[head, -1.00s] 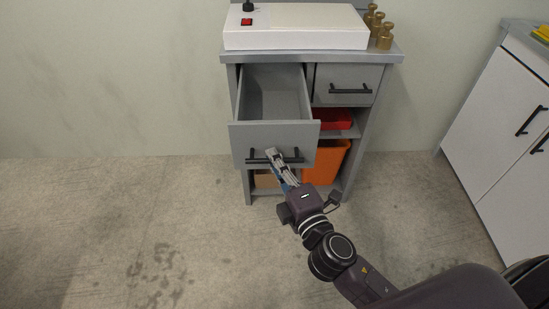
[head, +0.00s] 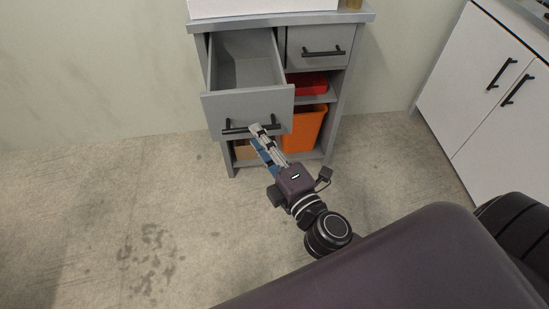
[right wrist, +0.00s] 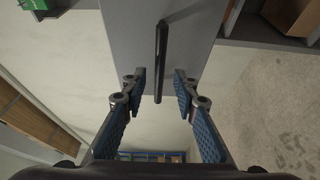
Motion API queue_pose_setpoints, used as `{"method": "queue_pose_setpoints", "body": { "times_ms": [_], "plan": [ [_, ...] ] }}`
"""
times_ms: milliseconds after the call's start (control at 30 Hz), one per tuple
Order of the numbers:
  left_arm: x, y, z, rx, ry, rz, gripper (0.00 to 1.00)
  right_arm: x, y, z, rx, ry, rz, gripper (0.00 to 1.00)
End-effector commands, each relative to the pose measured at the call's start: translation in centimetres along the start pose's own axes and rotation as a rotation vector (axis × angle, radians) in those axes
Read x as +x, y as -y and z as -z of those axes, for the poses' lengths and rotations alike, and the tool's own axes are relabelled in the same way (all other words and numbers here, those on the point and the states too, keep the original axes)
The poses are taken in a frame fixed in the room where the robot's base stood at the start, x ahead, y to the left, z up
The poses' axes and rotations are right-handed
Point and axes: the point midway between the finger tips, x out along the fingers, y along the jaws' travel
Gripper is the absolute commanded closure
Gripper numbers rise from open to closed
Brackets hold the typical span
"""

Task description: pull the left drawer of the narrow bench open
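The narrow grey bench (head: 352,62) stands against the wall. Its left drawer (head: 216,108) is pulled well out, and its empty grey inside shows from above. The drawer's black bar handle (head: 234,130) also shows in the right wrist view (right wrist: 161,50). My right gripper (head: 264,134) is at the right part of this handle. In the right wrist view my right gripper (right wrist: 160,88) is open, with the handle between its fingers and a gap on both sides. My left gripper is not in view.
The bench's right drawer (head: 320,40) is shut. Below it are a red bin (head: 308,84) and an orange bin (head: 303,130). A white cabinet (head: 470,75) with black handles stands at the right. The floor (head: 90,210) to the left is clear.

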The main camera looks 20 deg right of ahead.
Motion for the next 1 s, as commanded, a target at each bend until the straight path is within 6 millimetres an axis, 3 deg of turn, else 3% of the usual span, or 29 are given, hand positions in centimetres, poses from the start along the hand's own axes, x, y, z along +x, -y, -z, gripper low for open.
{"method": "queue_pose_setpoints", "body": {
  "times_ms": [367,700,1000],
  "plan": [
    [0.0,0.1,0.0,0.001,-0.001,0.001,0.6,-5.9,0.2,-0.1,0.002,0.007,0.01,0.73],
    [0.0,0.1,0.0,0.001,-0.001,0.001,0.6,-7.7,0.1,0.0,0.003,0.0,0.006,0.73],
    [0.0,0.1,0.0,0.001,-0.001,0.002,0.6,-7.9,0.0,0.0,-0.001,0.0,-0.001,0.73]
  ]
}}
